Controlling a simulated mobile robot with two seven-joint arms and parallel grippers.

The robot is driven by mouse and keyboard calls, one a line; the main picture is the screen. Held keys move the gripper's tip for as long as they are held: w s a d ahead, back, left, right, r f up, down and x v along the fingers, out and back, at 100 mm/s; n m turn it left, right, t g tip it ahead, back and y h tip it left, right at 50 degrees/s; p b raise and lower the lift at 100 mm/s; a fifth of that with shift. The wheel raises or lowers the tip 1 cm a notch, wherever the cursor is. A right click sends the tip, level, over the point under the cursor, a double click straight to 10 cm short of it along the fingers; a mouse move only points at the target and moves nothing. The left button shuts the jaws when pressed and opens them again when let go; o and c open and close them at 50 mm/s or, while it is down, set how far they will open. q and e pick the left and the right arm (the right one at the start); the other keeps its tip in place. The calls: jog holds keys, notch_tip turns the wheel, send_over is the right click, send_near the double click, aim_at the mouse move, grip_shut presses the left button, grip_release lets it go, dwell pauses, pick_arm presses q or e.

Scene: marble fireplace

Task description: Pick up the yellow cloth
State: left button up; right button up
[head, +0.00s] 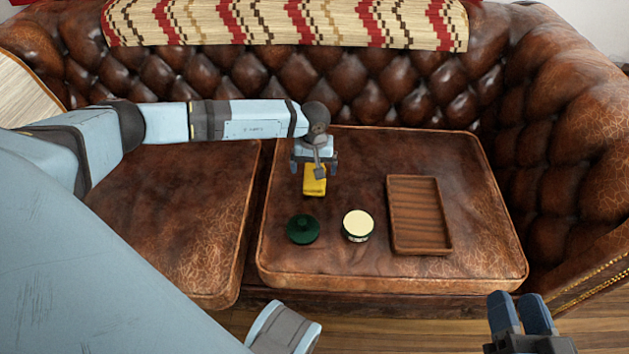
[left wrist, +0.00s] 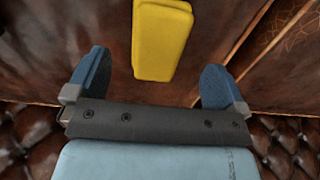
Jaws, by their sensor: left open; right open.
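The yellow cloth (head: 315,186) is a small folded block on the right seat cushion of the brown leather sofa. It also shows in the left wrist view (left wrist: 161,40), just beyond and between the two fingertips. My left gripper (head: 316,166) is over the far end of the cloth in the head view, pointing down. In the left wrist view its blue fingers (left wrist: 158,82) are wide apart and nothing is between them. The gripper hides part of the cloth in the head view. My right gripper (head: 522,314) is open and empty at the lower right, in front of the sofa.
On the same cushion (head: 330,272) stand a dark green lidded item (head: 303,229), a round tin with a cream top (head: 357,224) and an empty wooden tray (head: 420,215). A patterned throw (head: 290,22) lies over the backrest. The left cushion (head: 180,220) is clear.

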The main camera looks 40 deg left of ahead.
aim_at(311, 187)
pick_arm(q)
notch_tip(311, 187, down, 5)
jog(key=b, duration=0.2)
jog(key=shift+b, duration=0.35)
jog(key=shift+w+f, duration=0.1)
jog(key=shift+f, duration=0.1)
jog(key=shift+r, duration=0.1)
pick_arm(e)
jog(key=shift+w+d+f+n+g, duration=0.15)
jog(key=shift+f+n, duration=0.1)
jog(key=shift+f, duration=0.35)
jog(key=shift+w+a+f+n+g, duration=0.15)
jog(key=shift+f+n, duration=0.1)
jog(key=shift+f, duration=0.3)
pick_arm(q)
jog(key=c, duration=1)
pick_arm(e)
jog(key=shift+d, duration=0.1)
